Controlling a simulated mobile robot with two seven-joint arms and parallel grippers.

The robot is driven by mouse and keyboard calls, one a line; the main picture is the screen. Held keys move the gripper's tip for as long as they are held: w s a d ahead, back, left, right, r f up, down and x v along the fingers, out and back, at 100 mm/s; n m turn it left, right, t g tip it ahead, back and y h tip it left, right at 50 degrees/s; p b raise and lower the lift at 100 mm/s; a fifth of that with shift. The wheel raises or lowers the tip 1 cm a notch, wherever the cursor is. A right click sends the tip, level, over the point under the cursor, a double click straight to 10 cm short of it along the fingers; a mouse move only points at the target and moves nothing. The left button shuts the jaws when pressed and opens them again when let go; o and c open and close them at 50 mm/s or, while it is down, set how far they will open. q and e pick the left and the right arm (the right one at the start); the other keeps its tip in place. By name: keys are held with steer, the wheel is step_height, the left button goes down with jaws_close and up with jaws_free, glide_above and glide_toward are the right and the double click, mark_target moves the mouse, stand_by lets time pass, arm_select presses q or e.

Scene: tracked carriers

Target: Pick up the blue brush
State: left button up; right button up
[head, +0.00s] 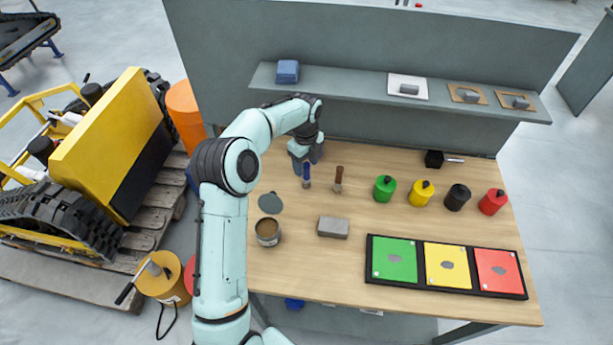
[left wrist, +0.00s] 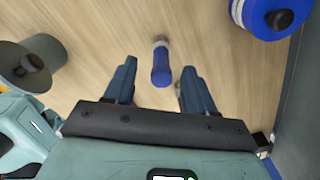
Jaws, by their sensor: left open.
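The blue brush (head: 306,172) lies on the wooden workbench (head: 300,262), close to the fingers of my left gripper (head: 304,160) in the head view. In the left wrist view the brush's blue handle (left wrist: 161,68) shows between the two open fingers of the left gripper (left wrist: 158,76), with a gap on each side. Nothing is held. The brush's far end is small and unclear. My right gripper is not in view.
A brown-handled brush (head: 338,178) lies just right of the blue one. Green (head: 385,188), yellow (head: 421,193), black and red canisters stand farther right. A grey block (head: 333,227) and an open tin (head: 268,232) are nearer. A shelf (head: 350,84) runs behind.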

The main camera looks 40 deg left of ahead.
arm_select(q)
step_height(320, 180, down, 3)
steer(key=shift+w+r, duration=0.1)
jaws_close()
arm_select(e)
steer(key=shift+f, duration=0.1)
arm_select(q)
steer(key=shift+r, duration=0.1)
step_height(320, 180, up, 20)
steer(key=p, duration=0.2)
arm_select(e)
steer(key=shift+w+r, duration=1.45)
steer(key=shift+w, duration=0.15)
